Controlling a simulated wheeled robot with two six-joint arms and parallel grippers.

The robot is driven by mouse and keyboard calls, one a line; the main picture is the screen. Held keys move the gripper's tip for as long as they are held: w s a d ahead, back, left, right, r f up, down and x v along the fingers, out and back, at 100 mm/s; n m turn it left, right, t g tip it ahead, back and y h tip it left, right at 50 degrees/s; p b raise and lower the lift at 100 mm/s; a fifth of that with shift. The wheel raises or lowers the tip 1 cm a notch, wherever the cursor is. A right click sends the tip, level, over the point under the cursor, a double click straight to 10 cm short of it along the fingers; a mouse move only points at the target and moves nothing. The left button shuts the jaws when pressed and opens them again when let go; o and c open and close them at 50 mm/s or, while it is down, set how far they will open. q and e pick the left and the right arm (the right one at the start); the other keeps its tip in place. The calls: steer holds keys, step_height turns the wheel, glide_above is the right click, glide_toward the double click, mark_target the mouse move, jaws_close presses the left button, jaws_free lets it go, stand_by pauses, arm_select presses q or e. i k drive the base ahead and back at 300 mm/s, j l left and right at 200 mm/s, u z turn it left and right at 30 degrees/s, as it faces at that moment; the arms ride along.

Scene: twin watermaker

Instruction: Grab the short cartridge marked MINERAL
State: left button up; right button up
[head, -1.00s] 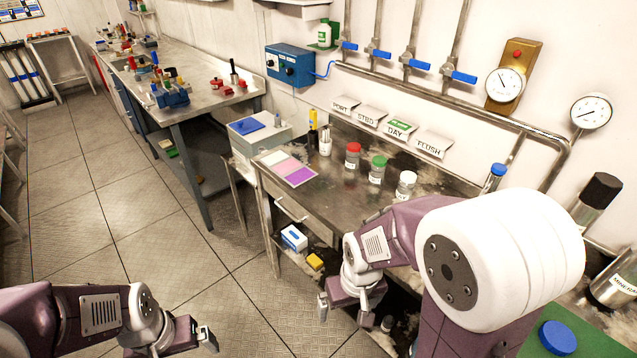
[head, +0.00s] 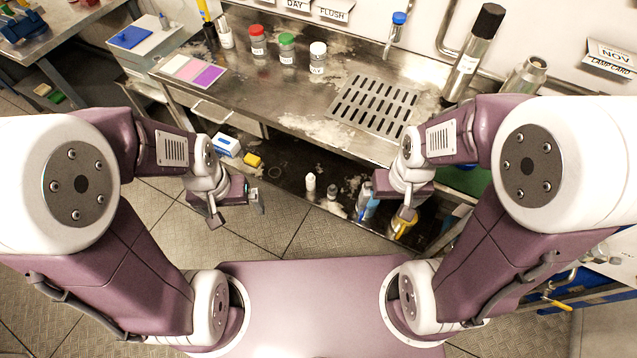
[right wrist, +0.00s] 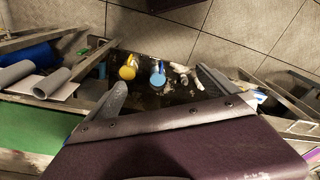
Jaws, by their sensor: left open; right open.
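A short steel cartridge (head: 526,76) stands at the back right of the bench in the head view. My right arm hides its lower part and no label on it can be read now. A taller steel cartridge with a black cap (head: 468,62) stands to its left. My left gripper (head: 236,207) is open and empty in front of the bench, low at the left. My right gripper (head: 385,208) is open and empty in front of the bench, below and left of both cartridges. In the right wrist view its fingers (right wrist: 160,95) are spread, with no cartridge between them.
A steel bench (head: 240,50) carries a drain grate (head: 375,106), jars with red (head: 257,38), green (head: 287,48) and white (head: 317,57) lids, and a blue-capped tube (head: 396,30). Bottles stand on the low shelf.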

mark_target(311, 185)
steer(key=k+j+z, duration=0.1)
steer(key=j+z, duration=0.3)
steer(key=k+j+z, duration=0.1)
steer(key=j+z, duration=0.25)
steer(key=k+j+z, duration=0.2)
steer(key=j+z, duration=0.2)
steer(key=k+j+z, duration=0.2)
steer(key=z, duration=0.2)
steer(key=j, duration=0.1)
